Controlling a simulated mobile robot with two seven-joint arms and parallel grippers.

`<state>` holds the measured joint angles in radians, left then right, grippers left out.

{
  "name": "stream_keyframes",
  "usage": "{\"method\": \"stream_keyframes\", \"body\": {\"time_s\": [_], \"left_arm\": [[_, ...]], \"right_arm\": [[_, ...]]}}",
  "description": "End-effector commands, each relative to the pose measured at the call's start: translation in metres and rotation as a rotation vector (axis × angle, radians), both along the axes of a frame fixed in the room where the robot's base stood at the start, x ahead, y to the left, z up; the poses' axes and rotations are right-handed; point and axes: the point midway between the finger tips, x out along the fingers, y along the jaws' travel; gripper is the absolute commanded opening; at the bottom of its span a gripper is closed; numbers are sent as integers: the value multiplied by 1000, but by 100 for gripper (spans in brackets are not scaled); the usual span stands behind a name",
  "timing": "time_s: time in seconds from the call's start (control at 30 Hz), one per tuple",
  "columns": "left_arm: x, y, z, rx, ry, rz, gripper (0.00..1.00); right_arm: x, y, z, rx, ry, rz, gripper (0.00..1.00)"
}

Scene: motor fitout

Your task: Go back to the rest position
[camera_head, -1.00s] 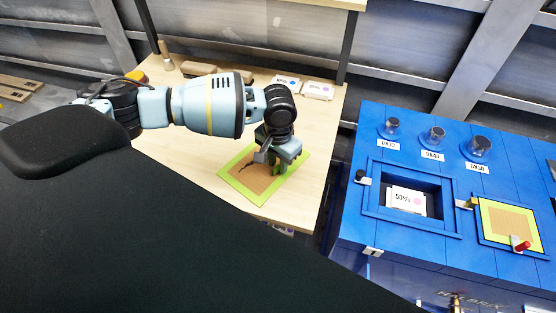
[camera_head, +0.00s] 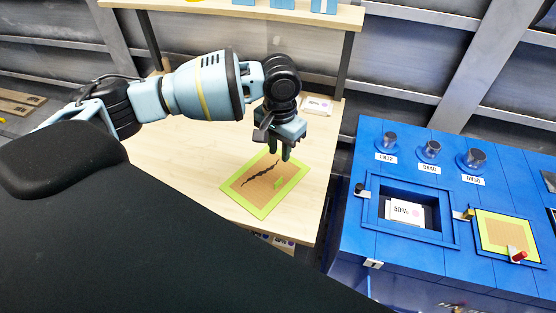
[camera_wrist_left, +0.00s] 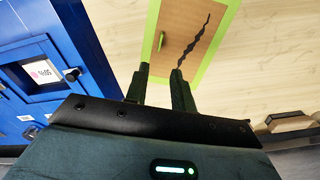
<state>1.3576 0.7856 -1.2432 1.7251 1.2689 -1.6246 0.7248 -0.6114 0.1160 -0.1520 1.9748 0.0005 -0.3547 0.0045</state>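My left gripper (camera_head: 280,155) hangs above the workbench, fingers pointing down over a brown board with a lime-green border (camera_head: 237,184). A black jagged crack runs across the board, and a small green piece (camera_head: 279,183) lies on it. In the left wrist view my gripper's fingers (camera_wrist_left: 160,78) are apart with nothing between them, and the board (camera_wrist_left: 192,22) and green piece (camera_wrist_left: 161,40) lie beyond. The fingertips look clear of the board. My right gripper is not in view.
The wooden workbench (camera_head: 190,150) has a shelf (camera_head: 330,15) above its back edge. A white card (camera_head: 318,104) lies at the back of the bench. A blue machine (camera_head: 345,235) stands to the right, with a recess holding a 50% card (camera_head: 405,211). The bench left of the board is clear.

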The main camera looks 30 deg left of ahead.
Motion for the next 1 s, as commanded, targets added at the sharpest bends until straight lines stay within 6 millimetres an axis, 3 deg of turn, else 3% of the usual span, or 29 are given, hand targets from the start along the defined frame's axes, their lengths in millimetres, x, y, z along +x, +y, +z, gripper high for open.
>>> {"method": "stream_keyframes", "body": {"time_s": [0.2,0.73,0.87,1.0], "left_arm": [[0,0,13,-1,1,-1,25],[-1,-1,12,-1,2,-4,25],[-9,-13,0,-12,5,-45,25],[-30,-43,-31,-51,3,-144,25]], "right_arm": [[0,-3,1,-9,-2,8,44],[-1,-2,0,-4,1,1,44],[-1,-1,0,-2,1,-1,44],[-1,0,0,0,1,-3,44]]}}
